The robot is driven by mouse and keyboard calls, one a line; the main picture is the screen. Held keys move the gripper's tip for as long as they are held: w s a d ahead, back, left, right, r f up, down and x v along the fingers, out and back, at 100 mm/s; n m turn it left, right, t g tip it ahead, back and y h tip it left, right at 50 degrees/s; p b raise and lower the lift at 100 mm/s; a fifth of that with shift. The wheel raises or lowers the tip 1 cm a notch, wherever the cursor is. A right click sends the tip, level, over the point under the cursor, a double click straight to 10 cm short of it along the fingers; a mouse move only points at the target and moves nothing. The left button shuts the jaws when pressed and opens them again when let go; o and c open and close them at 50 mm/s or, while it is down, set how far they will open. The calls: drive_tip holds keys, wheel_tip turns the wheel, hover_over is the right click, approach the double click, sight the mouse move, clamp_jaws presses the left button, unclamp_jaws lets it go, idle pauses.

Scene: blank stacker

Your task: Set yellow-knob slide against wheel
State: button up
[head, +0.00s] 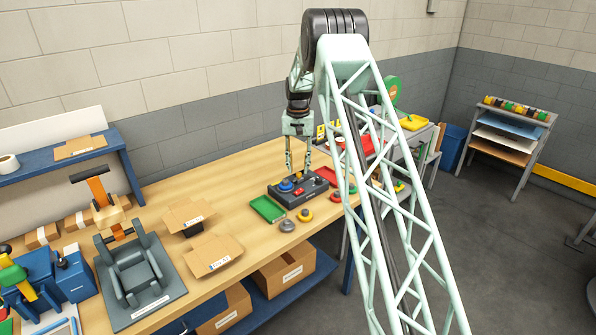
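My gripper (298,172) points down over a dark fixture (285,198) on the wooden bench. The fingertips are just above or behind the fixture's far side; contact cannot be told. The fixture carries a round blue part (286,186) and small red parts (299,191). A small yellow round piece (305,215) lies on the bench in front of the fixture. I cannot tell whether it belongs to the yellow-knob slide. No wheel can be made out for certain at this size.
A green tray (267,209) and a grey round piece (288,225) are near the fixture. A red round piece (335,196) lies to its right. Open cardboard boxes (213,254) and a grey cradle (135,275) stand left. My arm hides part of the bench's right end.

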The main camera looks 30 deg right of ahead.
sight(298, 173)
wheel_tip(298, 173, up, 10)
idle(0.6)
drive_tip(key=shift+f, duration=0.1)
idle(0.3)
